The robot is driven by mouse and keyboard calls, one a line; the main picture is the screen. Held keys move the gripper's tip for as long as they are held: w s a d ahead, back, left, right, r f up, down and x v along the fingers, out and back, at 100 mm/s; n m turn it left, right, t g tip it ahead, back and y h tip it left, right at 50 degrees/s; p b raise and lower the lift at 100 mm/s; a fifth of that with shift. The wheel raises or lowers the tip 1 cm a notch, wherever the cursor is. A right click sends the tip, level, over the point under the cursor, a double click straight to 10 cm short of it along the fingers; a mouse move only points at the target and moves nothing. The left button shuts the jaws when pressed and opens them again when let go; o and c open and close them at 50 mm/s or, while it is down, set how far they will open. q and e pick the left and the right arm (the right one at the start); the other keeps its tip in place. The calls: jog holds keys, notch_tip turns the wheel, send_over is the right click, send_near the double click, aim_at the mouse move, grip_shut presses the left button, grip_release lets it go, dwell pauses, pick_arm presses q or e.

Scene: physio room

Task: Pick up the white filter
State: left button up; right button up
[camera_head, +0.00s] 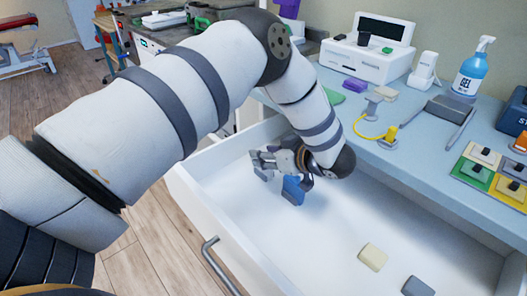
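A small cream-white block (372,257), which looks like the white filter, lies flat on the floor of the open white drawer (206,215). My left gripper (278,183) reaches down into the drawer near its far left part. Its two blue-tipped fingers are spread apart, and I see nothing between them. The gripper is up and to the left of the cream block, clearly apart from it. The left forearm hides part of the drawer's back. My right gripper is not in view.
A grey block (417,287) lies near the cream one. The drawer's middle is clear.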

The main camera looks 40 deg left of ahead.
pick_arm(q)
grip_shut()
